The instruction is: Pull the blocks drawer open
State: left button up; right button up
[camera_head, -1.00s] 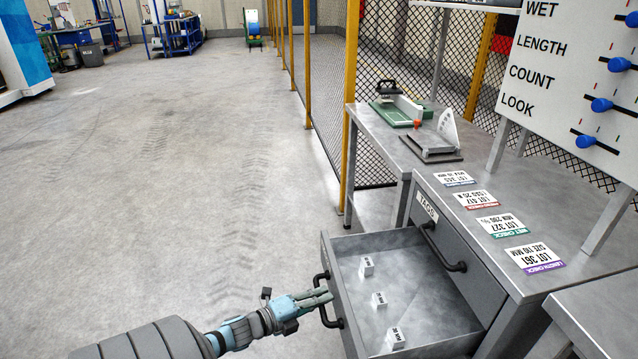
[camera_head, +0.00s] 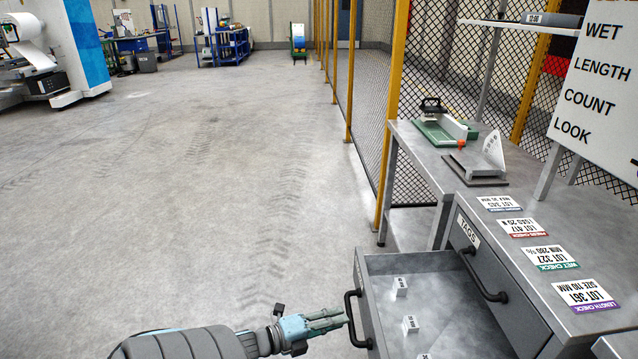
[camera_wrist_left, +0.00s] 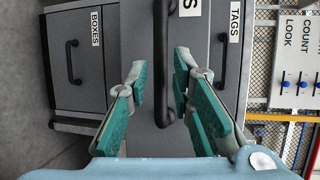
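The open drawer (camera_head: 380,345) holds small white labelled blocks (camera_head: 410,325) and sticks out from the grey bench at the lower right of the head view. Its black handle (camera_head: 352,322) is on its front. My left gripper (camera_head: 342,317) is level with this handle, its fingertips close to it, with a slight gap showing. In the left wrist view my gripper fingers (camera_wrist_left: 160,75) are apart, and the handle (camera_wrist_left: 163,70) shows between them; its depth is hard to judge. The drawer's label is cut off, only a final S showing. My right gripper is not in view.
The shut TAGS drawer (camera_head: 490,290) is beside the open one, and a BOXES drawer (camera_wrist_left: 75,50) shows in the wrist view. Tags (camera_head: 550,257) and a green-based tool (camera_head: 445,130) lie on the bench. A mesh fence (camera_head: 370,120) stands behind. The floor at left is clear.

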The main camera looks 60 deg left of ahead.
pick_arm(q)
jog(key=v, duration=0.7)
jog(key=shift+s, duration=0.25)
